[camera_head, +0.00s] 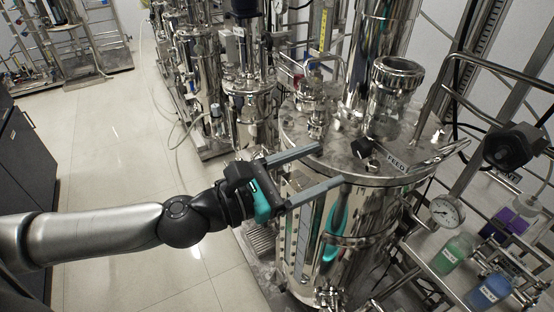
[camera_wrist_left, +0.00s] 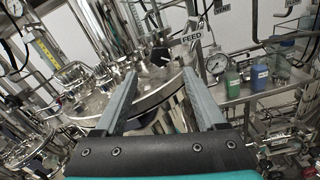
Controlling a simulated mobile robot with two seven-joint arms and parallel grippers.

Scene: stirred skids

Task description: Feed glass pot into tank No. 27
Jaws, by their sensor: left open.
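A polished steel tank (camera_head: 340,215) stands right of centre, with a "FEED" tag (camera_head: 397,163) on its lid; the tag also shows in the wrist view (camera_wrist_left: 191,37). I cannot read a number 27 on it. Jars with green (camera_head: 453,254), blue (camera_head: 489,290) and purple (camera_head: 507,222) contents stand on the right-hand rack. I cannot tell which is the glass pot. My left gripper (camera_head: 329,165) is open and empty, its fingers reaching over the near left edge of the tank lid. In the wrist view its fingertips (camera_wrist_left: 160,73) point at the lid. My right gripper is not in view.
A flanged steel port (camera_head: 397,78) rises from the back of the lid. A dial gauge (camera_head: 446,210) sits right of the tank, beside rails and hoses. More steel vessels (camera_head: 249,105) crowd behind. The tiled floor (camera_head: 120,130) at left is mostly clear.

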